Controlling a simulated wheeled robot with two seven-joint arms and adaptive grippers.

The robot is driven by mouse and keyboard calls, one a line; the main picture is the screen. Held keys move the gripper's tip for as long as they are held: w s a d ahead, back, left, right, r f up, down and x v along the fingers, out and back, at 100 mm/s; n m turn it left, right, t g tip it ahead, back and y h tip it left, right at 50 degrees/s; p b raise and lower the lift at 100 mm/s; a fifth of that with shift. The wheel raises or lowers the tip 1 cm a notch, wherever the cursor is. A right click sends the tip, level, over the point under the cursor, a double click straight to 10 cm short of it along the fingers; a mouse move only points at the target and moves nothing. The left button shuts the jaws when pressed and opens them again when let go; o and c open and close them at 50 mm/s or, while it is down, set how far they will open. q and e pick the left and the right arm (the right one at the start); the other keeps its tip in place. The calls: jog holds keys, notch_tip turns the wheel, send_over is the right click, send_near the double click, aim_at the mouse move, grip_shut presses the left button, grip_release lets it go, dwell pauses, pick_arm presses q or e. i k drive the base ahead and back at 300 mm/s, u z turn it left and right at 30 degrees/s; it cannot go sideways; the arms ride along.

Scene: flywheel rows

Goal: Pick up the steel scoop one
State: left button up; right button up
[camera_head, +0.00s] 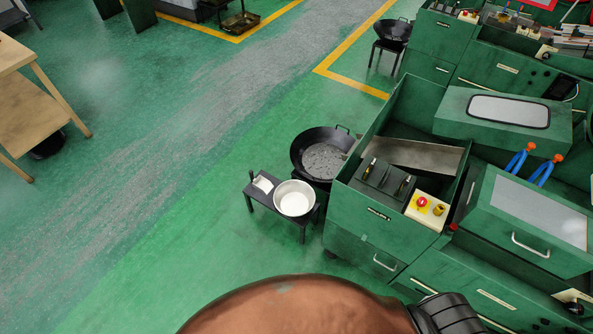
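I cannot make out a steel scoop for certain. A small pale, square-ended piece (263,184) with a dark upright part beside it lies at the left end of a low dark stand (283,215). It is too small to tell whether it is a scoop. A white round bowl (294,198) sits on the same stand, to the right of the pale piece. Neither of my grippers shows in the head view.
A dark wok-like pan (324,154) stands behind the bowl, against green machines (372,222) on the right. A control panel with a red button (422,202) tops the nearest machine. A wooden table (45,113) stands far left. Open green floor (150,220) lies left of the stand.

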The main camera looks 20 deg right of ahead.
aim_at(262, 184)
jog(key=z, duration=0.7)
jog(key=i, duration=0.95)
jog(key=z, duration=0.25)
